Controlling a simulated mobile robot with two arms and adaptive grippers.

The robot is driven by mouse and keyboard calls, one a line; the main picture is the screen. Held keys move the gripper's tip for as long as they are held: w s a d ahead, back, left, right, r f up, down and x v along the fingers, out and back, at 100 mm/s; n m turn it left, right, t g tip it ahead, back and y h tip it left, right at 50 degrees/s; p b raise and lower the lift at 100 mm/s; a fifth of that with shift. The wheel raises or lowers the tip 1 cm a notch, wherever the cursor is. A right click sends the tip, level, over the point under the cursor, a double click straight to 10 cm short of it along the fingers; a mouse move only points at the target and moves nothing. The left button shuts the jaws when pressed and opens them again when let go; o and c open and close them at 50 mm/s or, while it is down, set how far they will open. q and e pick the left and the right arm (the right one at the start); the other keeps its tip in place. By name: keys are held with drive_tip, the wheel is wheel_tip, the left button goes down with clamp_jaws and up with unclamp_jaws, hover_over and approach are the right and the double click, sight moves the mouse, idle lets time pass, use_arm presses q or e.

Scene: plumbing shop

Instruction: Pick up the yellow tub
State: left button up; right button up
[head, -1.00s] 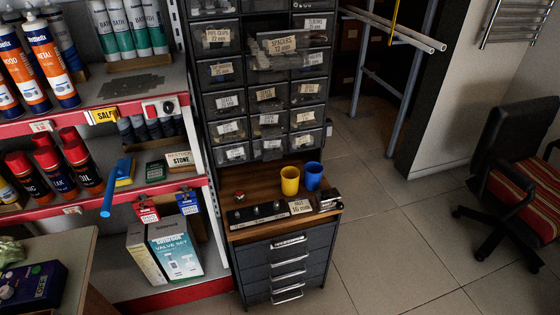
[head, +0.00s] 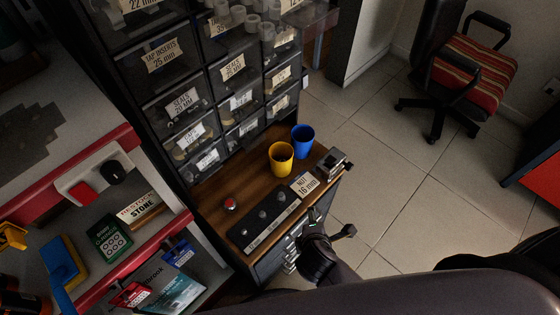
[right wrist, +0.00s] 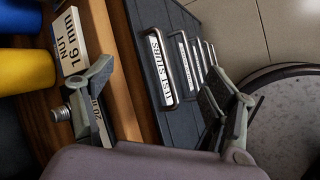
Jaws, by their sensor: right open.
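The yellow tub (head: 280,160) stands upright on the wooden top of the drawer cabinet, with a blue tub (head: 302,140) just behind it to the right. My right gripper (head: 331,222) is open and empty, in front of the cabinet top's front edge, apart from the yellow tub. In the right wrist view the open fingers (right wrist: 160,80) spread before the cabinet front. There the yellow tub (right wrist: 25,72) shows at the left edge, partly cut off, below the blue tub (right wrist: 20,15). My left gripper is not in view.
A "NUT 16 mm" label (head: 304,184), a small metal item (head: 330,164) and a dark strip with knobs (head: 264,220) lie along the front of the top. Parts bins (head: 183,102) rise behind. A shelf (head: 110,165) stands left. Floor (head: 400,180) is open at right.

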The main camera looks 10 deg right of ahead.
drive_tip(key=w+a+r+n+t, duration=0.2)
drive_tip(key=a+r+n+t, duration=0.2)
drive_tip(key=r+n, duration=0.4)
drive_tip(key=n+t, duration=0.3)
drive_tip(key=n, duration=0.5)
approach(282, 167)
drive_tip(key=x, duration=0.5)
drive_tip(key=shift+w+d+r+b, duration=0.3)
drive_tip(key=shift+w, duration=0.1)
drive_tip(key=x, duration=0.5)
drive_tip(key=shift+w+a+f, duration=0.25)
drive_tip(key=shift+f, duration=0.2)
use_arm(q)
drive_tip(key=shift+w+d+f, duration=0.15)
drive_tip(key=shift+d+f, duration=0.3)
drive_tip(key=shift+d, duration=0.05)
use_arm(e)
drive_tip(key=shift+c, duration=0.5)
drive_tip(key=c, duration=1.2)
drive_tip(key=shift+o, duration=0.2)
drive_tip(key=shift+s+r, duration=0.1)
